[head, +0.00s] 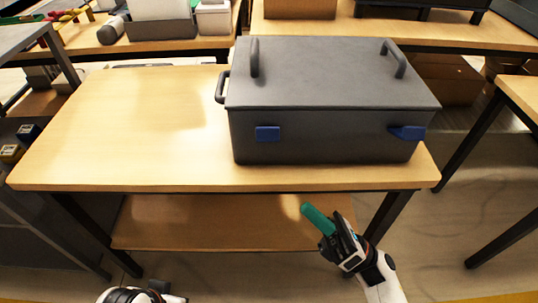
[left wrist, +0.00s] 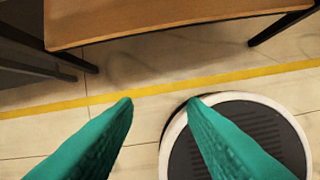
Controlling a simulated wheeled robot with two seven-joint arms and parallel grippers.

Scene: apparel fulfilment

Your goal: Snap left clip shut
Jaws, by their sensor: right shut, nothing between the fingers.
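A grey lidded box (head: 325,125) stands on the wooden table, its lid down. The left clip (head: 267,134) is a blue tab on the box's front face and looks flat against it. The right clip (head: 407,132) is blue too and looks angled outward from the front face. My right gripper (head: 306,208) has green fingers, is shut and empty, and is in front of the table's front edge, below the box in the picture. My left gripper (left wrist: 160,102) is open and empty, with its green fingers apart over the floor. In the head view only part of my left arm shows at the bottom.
The wooden table (head: 120,130) is clear to the left of the box. A lower shelf (head: 210,222) lies under it. A handle (head: 222,88) sticks out on the box's left side, and two handles stand on the lid. Other tables stand behind and at the right.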

